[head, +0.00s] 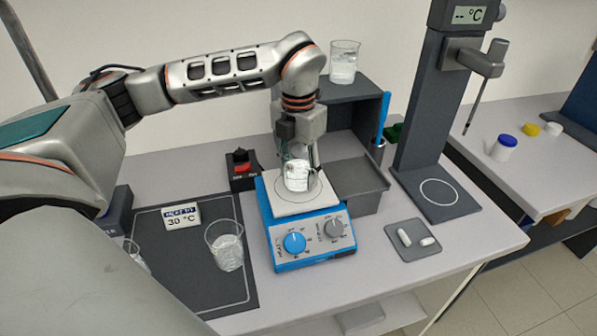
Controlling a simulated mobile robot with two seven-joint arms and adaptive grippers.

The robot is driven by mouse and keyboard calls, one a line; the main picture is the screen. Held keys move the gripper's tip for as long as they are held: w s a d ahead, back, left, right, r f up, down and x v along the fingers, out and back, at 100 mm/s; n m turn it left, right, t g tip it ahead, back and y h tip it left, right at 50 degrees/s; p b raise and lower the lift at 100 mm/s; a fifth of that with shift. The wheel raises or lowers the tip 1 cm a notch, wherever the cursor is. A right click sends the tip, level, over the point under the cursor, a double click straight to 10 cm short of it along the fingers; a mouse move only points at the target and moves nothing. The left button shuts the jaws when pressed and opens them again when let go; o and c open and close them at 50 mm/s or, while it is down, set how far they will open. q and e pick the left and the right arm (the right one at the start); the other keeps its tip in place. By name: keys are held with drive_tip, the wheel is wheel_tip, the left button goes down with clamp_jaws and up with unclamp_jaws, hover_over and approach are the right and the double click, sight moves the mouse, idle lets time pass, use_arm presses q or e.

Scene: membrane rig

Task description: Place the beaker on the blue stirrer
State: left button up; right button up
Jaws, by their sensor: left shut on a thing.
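A small clear beaker (297,177) is in my left gripper (298,160), over the white top plate of the blue stirrer (308,238). The gripper points down and is shut on the beaker. The beaker looks upright and sits within the ring marked on the plate. I cannot tell whether its base touches the plate. The stirrer has a blue knob and a grey knob on its front. My right gripper is not in view.
Another beaker (225,246) stands on the dark mat (190,272), near a "30 °C" card (182,217). A further beaker (343,62) stands on the dark shelf (352,90).

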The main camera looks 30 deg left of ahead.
use_arm(q)
drive_tip(key=shift+f, duration=0.2)
drive_tip(key=shift+f, duration=0.15)
drive_tip(key=o, duration=1.3)
wheel_tip(320, 180, up, 12)
drive_tip(key=shift+b, duration=0.45)
